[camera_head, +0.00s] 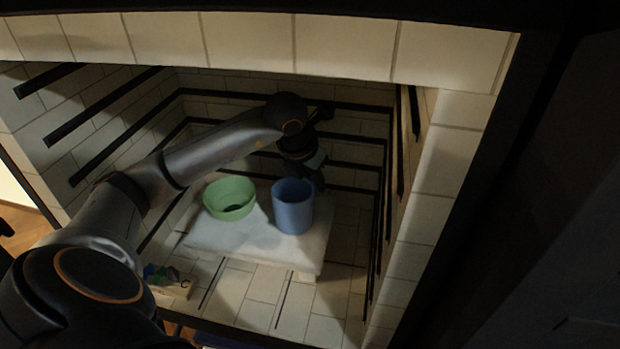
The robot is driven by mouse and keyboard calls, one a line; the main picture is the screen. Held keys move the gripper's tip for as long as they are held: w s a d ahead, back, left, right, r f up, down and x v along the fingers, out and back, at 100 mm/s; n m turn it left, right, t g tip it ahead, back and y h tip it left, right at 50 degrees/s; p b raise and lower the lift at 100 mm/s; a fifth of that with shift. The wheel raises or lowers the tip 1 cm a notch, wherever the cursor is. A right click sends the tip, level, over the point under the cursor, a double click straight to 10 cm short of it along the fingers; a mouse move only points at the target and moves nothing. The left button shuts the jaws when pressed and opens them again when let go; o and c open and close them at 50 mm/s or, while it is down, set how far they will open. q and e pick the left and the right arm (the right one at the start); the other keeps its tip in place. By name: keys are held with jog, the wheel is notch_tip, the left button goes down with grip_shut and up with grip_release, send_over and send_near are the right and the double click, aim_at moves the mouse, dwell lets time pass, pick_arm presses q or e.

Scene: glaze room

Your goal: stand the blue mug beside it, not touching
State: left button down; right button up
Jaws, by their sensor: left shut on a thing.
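The blue mug (293,212) is upright at the right part of the pale kiln shelf (240,245). A green bowl (230,199) stands on the shelf to its left, with a narrow gap between the two in this view. My left arm reaches in from the left, and my left gripper (318,180) points down at the back right of the mug. It is shut on the mug, but its fingertips are partly hidden behind the mug. I cannot tell whether the mug's base touches the shelf. My right gripper is not in view.
Brick kiln walls with dark horizontal rods (388,200) close in on the left, back and right. A thick brick edge (300,45) runs across the top of the opening. Small dark and coloured items (165,275) lie at the front left. The shelf's front strip is bare.

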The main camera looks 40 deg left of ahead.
pick_arm(q)
jog(key=shift+d, duration=0.1)
jog(key=shift+f, duration=0.1)
jog(key=c, duration=0.9)
grip_release()
